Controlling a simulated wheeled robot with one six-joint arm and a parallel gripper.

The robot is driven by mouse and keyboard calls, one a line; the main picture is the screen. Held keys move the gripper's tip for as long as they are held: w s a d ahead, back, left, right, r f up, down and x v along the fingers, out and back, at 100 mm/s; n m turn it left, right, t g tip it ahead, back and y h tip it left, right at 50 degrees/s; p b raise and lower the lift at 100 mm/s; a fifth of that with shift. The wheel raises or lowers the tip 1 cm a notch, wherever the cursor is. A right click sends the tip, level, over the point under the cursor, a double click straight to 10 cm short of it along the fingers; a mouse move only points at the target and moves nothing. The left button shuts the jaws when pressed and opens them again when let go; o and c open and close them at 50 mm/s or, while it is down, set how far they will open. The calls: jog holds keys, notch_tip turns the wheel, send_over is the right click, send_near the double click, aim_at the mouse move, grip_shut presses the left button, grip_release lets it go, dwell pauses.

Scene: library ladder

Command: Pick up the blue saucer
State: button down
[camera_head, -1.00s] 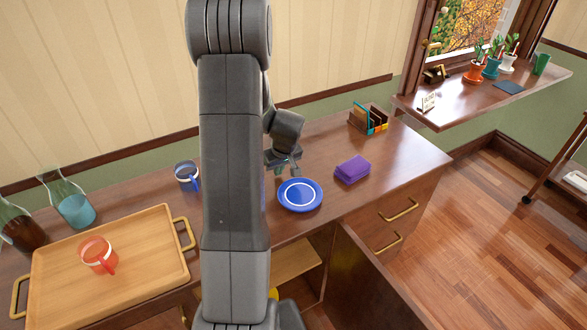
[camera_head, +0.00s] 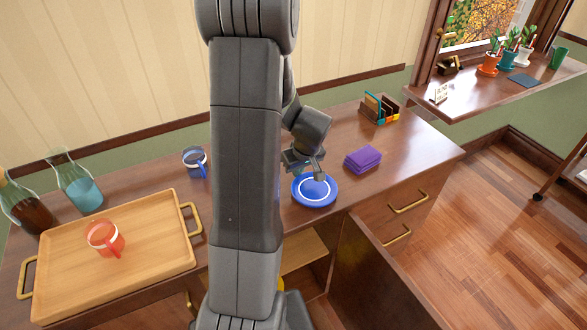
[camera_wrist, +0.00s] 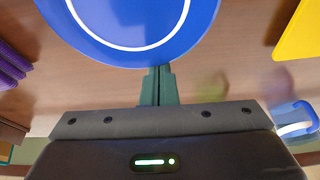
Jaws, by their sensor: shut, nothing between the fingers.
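The blue saucer (camera_head: 314,196), with a white ring, lies flat on the wooden counter. My gripper (camera_head: 318,174) is over the saucer's back edge in the head view. In the wrist view the saucer (camera_wrist: 130,48) fills the top and is cut off by the frame. My gripper's fingers (camera_wrist: 158,84) are together there, with their tips at the saucer's near rim. Nothing shows between them. Whether the tips touch the saucer, I cannot tell.
A purple stack (camera_head: 362,159) lies right of the saucer, with an organizer (camera_head: 380,108) behind it. A blue mug (camera_head: 195,162) and a wooden tray (camera_head: 110,275) with a red mug (camera_head: 104,238) stand left. A cabinet door (camera_head: 375,275) hangs open below the counter.

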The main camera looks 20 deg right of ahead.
aim_at(307, 189)
jog(key=s+b, duration=0.1)
jog(key=s, duration=0.1)
jog(key=s+b, duration=0.1)
jog(key=s, duration=0.1)
jog(key=s+d+b, duration=0.1)
jog(key=s, duration=0.1)
jog(key=shift+s, duration=0.25)
